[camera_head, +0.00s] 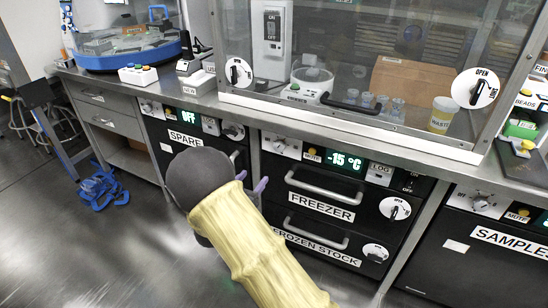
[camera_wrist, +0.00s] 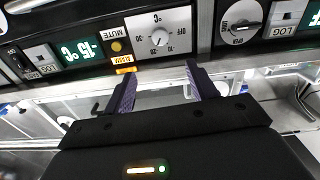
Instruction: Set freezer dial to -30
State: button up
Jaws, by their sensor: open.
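The freezer dial (camera_wrist: 160,37) is a small white knob on a white plate, printed with °C, OFF and numbers. Its pointer is too small to read surely. It shows upside down in the wrist view, and as a small white panel (camera_head: 282,146) in the head view. The display (camera_head: 345,160) reads -15 °C, also in the wrist view (camera_wrist: 82,50). My gripper (camera_wrist: 161,70) is open and empty, its two purple fingers spread below the dial in the picture, apart from it. In the head view my gripper (camera_head: 251,184) is in front of the freezer's left side.
The yellow MUTE button (camera_wrist: 116,46) sits beside the dial. A FREEZER drawer (camera_head: 300,192) with a bar handle and a FROZEN STOCK drawer (camera_head: 300,232) lie below. The SPARE unit (camera_head: 175,160) is left, the SAMPLES unit (camera_head: 490,260) right. Blue items (camera_head: 100,186) lie on the floor.

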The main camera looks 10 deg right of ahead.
aim_at(278, 148)
jog(key=shift+r, duration=0.1)
jog(key=b+x, duration=0.3)
jog(key=x, duration=1.4)
jog(key=shift+w+d+b, duration=0.1)
jog(key=shift+w+b, duration=0.05)
jog(key=shift+b, duration=0.15)
jog(key=c, duration=1)
